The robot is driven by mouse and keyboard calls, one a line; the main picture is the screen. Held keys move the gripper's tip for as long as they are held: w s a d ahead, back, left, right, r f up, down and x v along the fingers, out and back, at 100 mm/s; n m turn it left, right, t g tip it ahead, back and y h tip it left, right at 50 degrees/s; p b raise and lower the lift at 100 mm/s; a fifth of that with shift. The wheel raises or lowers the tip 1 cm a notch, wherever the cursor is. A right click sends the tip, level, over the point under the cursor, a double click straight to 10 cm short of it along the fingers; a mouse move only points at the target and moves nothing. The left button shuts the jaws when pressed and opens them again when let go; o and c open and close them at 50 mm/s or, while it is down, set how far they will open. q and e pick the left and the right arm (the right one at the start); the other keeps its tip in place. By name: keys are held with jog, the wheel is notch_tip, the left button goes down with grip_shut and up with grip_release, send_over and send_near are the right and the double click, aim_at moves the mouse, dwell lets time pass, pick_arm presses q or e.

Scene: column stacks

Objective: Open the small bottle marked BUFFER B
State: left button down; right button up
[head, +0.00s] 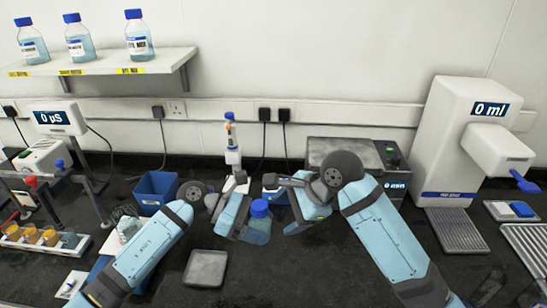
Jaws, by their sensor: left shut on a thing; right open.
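A small bottle (258,231) with a blue cap (259,208) and a pale blue body is near the middle of the bench. Its label is too small or hidden to read, so I cannot confirm BUFFER B. My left gripper (247,222) is shut on the bottle's body, and its jaws partly cover it. The bottle looks roughly upright; I cannot tell whether its base touches the bench. The cap is on it. My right gripper (284,192) is open and empty, just to the right of the cap and a little beyond it.
A grey square tray (206,268) lies in front of the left gripper. A blue bin (155,190) and a slim white stand (232,155) are behind. A white dispenser (465,135) stands at right, a tube rack (42,238) at left. Several larger bottles stand on a wall shelf (110,62).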

aim_at(255, 206)
jog(key=a+r+m+g+h, duration=0.25)
jog(key=r+m, duration=0.35)
jog(key=r, duration=0.8)
jog(key=shift+t+h, duration=0.45)
jog(key=x, duration=1.2)
jog(key=shift+a+f, duration=0.1)
jog(key=shift+a, duration=0.3)
jog(key=c, duration=1.1)
jog(key=n+g, duration=0.1)
jog(key=n, duration=0.2)
jog(key=shift+s, duration=0.15)
jog(key=o, duration=1)
